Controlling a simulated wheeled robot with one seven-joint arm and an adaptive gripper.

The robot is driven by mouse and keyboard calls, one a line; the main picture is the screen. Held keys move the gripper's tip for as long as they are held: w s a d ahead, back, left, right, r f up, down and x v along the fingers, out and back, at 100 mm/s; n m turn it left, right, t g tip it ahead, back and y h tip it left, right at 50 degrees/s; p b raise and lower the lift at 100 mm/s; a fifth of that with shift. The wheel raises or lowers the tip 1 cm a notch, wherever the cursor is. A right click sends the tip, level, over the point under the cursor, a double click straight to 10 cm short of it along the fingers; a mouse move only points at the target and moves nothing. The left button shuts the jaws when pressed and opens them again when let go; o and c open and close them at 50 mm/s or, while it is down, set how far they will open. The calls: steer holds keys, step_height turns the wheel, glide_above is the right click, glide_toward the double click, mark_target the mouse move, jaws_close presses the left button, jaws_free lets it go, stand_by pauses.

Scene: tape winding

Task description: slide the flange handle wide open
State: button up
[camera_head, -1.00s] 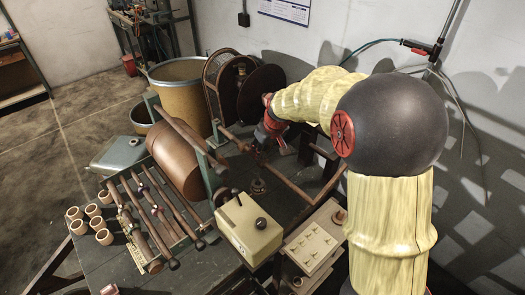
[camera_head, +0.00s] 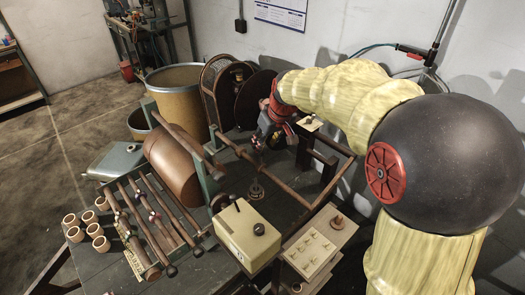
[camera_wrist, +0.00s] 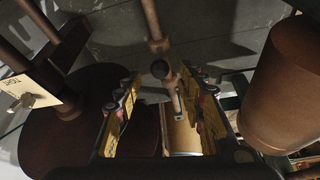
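My gripper (camera_head: 268,140) is beside the brown rod of the winding frame, in front of the dark round flanges (camera_head: 250,98). In the wrist view my gripper (camera_wrist: 160,112) is open, with its yellow-sided fingers well apart. Between and just beyond them is a dark round knob (camera_wrist: 159,69) by a brown rod (camera_wrist: 153,22), with a short metal piece below it. This knob may be the flange handle; I cannot be sure. No contact with the fingers shows. A dark disc (camera_wrist: 85,140) lies at the lower left of the wrist view.
A brown roller (camera_head: 176,165) lies left of the frame. A tan drum (camera_head: 178,96) stands behind it. A cream box (camera_head: 246,232) with a black knob and a panel of switches (camera_head: 311,252) are at the front. Several rods and small cups lie front left.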

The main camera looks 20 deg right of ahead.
steer(key=shift+v, duration=1.35)
steer(key=s+a+r+m, duration=0.1)
steer(key=s+a, duration=0.1)
steer(key=s, duration=1.3)
steer(key=s+a+r+m+t, duration=0.1)
steer(key=s+a, duration=0.2)
steer(key=s, duration=1.2)
steer(key=shift+a+r+h, duration=0.15)
steer(key=shift+a+h, duration=0.15)
steer(key=shift+h, duration=0.1)
